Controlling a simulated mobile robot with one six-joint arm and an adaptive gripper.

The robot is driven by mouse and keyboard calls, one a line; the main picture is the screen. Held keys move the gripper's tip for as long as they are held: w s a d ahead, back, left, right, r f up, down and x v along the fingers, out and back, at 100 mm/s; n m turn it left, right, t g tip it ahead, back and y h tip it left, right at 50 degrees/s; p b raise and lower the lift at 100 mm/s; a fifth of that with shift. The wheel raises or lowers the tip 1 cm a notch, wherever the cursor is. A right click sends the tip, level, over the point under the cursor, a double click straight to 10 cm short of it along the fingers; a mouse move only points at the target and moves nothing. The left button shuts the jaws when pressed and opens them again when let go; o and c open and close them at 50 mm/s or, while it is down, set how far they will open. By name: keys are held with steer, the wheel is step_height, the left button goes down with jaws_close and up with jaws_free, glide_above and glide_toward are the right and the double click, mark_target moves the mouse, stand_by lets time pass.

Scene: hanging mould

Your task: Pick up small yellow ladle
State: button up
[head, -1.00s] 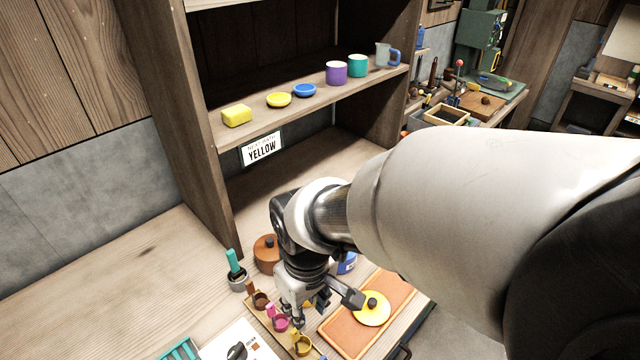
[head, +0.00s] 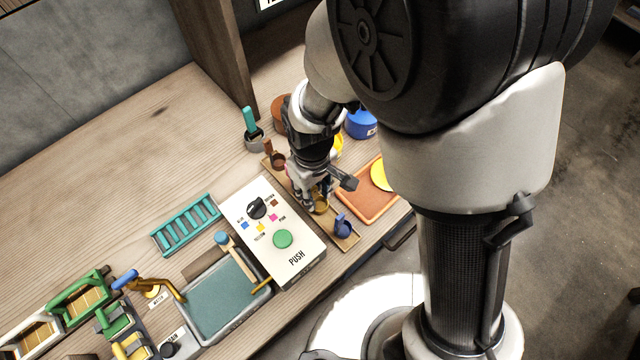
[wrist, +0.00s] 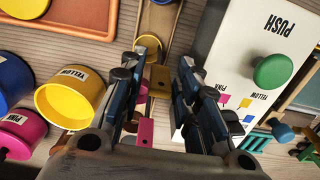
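The small yellow ladle (head: 320,205) lies on a narrow wooden tray between a blue ladle (head: 342,226) and a pink one, which my gripper hides in the head view. In the wrist view the yellow ladle's flat handle (wrist: 159,80) points up between my fingers, and its round cup (wrist: 148,44) is just beyond, partly covered by the left finger. My gripper (wrist: 160,68) is open and straddles the handle, with a visible gap on the right side; contact on the left is unclear. The pink ladle's handle (wrist: 146,132) shows nearer the palm.
A white control box (head: 268,222) with a green button stands close left of the tray in the head view. A yellow canister (wrist: 68,98) and a pink canister (wrist: 20,132) stand on the other side. An orange tray (head: 368,200) bears a yellow lid (head: 381,176).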

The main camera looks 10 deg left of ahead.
mark_target(319, 198)
step_height(319, 198, down, 6)
steer(key=shift+b, duration=1.1)
jaws_close()
